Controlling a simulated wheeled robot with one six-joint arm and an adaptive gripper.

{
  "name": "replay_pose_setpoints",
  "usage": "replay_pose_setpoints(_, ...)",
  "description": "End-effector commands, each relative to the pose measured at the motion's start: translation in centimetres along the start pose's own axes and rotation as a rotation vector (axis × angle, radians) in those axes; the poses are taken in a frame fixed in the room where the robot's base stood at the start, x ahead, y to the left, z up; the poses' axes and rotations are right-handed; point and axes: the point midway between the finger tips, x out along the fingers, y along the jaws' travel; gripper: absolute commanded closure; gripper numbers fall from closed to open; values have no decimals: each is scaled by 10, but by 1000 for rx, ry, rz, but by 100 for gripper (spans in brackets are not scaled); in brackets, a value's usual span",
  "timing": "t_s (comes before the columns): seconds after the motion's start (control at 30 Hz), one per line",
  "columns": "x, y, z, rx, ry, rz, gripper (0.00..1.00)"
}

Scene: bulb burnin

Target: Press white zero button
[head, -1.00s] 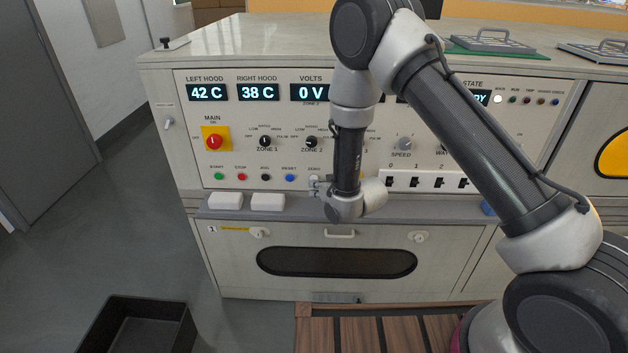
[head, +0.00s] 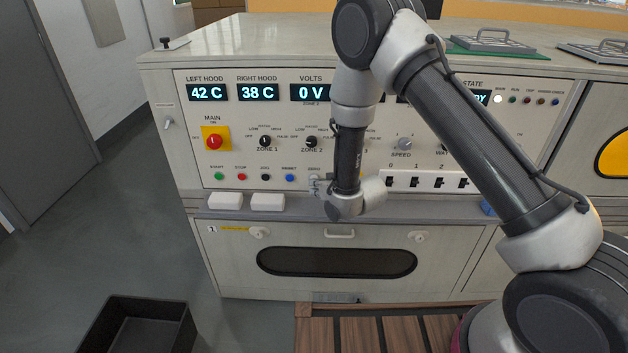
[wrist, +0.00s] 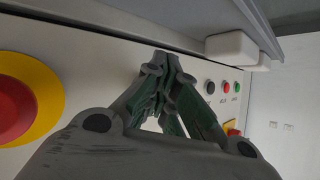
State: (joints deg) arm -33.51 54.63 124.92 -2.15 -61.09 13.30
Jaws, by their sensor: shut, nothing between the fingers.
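The control panel (head: 255,155) carries a button row with the ZERO label (head: 314,169) at its right end. The white zero button is hidden by my gripper (head: 316,186) in the head view. In the wrist view my gripper (wrist: 166,72) is shut and empty, with its fingertips close to the panel face. The fingers cover the spot where the button lies, so I cannot tell whether they touch it. The blue button (head: 290,178) is just left of the gripper in the head view.
The black (wrist: 209,87), red (wrist: 225,88) and green (wrist: 236,88) buttons show in the wrist view. A large red knob on yellow (wrist: 14,106) is close at the left. Two white blocks (head: 268,201) sit on the ledge below the panel. A black bin (head: 140,315) stands on the floor.

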Motion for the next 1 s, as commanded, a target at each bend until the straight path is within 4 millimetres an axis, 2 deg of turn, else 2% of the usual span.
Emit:
replay_pose_setpoints(0.83, -12, -9, 9, 0, 0, 0, 100)
replay_pose_setpoints(1.0, -22, -16, 16, 0, -2, -1, 100)
